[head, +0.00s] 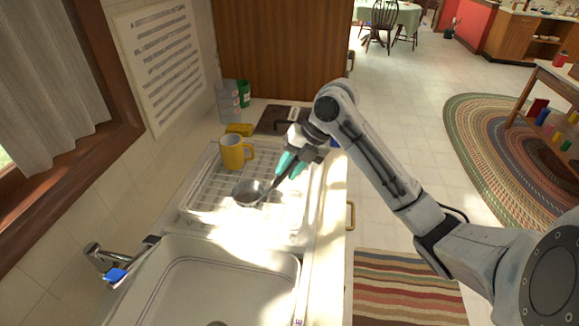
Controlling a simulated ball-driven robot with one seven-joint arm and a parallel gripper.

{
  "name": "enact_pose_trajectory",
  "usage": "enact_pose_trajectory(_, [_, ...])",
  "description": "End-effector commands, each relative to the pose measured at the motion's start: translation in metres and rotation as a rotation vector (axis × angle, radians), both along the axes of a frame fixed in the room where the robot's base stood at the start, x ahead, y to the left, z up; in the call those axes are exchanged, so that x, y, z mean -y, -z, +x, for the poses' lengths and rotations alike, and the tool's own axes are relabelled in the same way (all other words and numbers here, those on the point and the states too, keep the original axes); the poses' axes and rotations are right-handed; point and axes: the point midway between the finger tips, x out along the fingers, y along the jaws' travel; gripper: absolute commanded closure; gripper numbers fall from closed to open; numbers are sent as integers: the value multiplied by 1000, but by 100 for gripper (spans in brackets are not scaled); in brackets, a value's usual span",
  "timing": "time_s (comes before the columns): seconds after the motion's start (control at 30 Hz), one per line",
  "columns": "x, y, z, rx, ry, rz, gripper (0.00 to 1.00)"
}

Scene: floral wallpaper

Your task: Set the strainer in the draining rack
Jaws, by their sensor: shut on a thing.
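The strainer (248,193) has a grey round bowl and a dark handle. Its bowl is over the middle of the white draining rack (203,196), and I cannot tell whether it touches the wires. My gripper (287,166), with teal fingertips, is shut on the strainer's handle above the right part of the rack. The handle slants up from the bowl to the fingers. The fingers hide part of the handle.
A yellow mug (232,152) stands at the rack's back. Behind it are a yellow block-like item (239,129), a green container (244,93) and a dark board (283,119). The sink (215,280) and faucet (108,262) are in front. The rack's front left is clear.

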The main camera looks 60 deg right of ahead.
Motion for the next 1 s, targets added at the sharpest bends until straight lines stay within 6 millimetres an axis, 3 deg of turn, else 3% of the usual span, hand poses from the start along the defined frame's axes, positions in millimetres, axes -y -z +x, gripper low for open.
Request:
enact_pose_trajectory(0.03, [0, 3, 0, 1, 0, 1, 100])
enact_pose_trajectory(0.07, [0, 3, 0, 0, 0, 0, 74])
enact_pose_trajectory(0.3, [0, 1, 0, 0, 0, 0, 51])
enact_pose_trajectory(0.7, [1, -5, -1, 1, 1, -1, 50])
enact_pose_trajectory(1.0, [17, -54, -25, 4, 1, -4, 50])
